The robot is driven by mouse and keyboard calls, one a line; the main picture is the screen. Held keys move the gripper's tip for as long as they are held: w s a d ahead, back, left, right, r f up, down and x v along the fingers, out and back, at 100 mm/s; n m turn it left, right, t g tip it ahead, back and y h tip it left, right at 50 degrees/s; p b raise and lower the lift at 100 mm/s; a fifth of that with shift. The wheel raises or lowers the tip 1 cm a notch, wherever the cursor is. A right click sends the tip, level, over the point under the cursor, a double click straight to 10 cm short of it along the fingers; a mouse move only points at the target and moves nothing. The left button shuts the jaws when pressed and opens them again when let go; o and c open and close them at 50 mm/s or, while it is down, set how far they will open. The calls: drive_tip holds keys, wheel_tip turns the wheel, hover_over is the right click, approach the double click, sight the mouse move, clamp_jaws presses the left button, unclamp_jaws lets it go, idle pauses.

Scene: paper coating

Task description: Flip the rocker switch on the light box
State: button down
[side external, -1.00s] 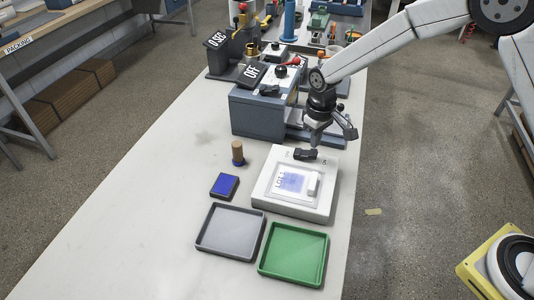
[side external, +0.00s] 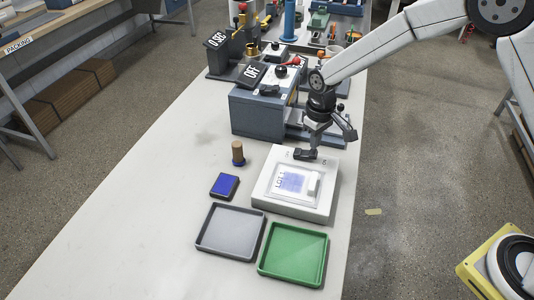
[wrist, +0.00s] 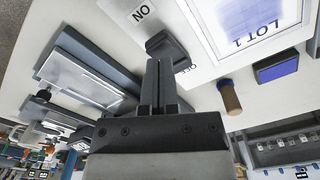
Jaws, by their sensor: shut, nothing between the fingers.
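The dark rocker switch (side external: 304,155) is at the box's far edge; in the wrist view the switch (wrist: 168,47) lies between the ON and OFF labels. Which way it is tilted is hard to tell. My gripper (side external: 313,148) is shut and empty, pointing down. In the wrist view its fingertips (wrist: 161,63) are at the switch, nearer the OFF label; contact is unclear.
A grey tray (side external: 199,240) and a green tray (side external: 323,262) lie in front of the box. A blue pad (side external: 225,186) and a wooden-handled stamp (side external: 237,152) are at its left. A blue-grey machine (side external: 257,115) with an OFF sign stands behind. The bench's left front is clear.

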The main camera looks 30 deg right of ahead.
sight(315, 153)
drive_tip(key=shift+f, duration=1.35)
idle(1.1)
drive_tip(key=shift+r, duration=3.55)
drive_tip(key=shift+s, duration=0.1)
drive_tip(key=shift+s+d+r, duration=0.15)
drive_tip(key=shift+s+d, duration=0.1)
drive_tip(key=s+d+r+m+t, duration=0.1)
drive_tip(key=s+d, duration=0.3)
drive_tip(key=s, duration=0.5)
drive_tip(key=s+d+m+t, duration=0.1)
drive_tip(key=s+d, duration=0.3)
drive_tip(key=s, duration=0.6)
drive_tip(key=shift+d+r+m+t, duration=0.2)
drive_tip(key=shift+r+m+t, duration=0.1)
drive_tip(key=shift+r+m, duration=0.15)
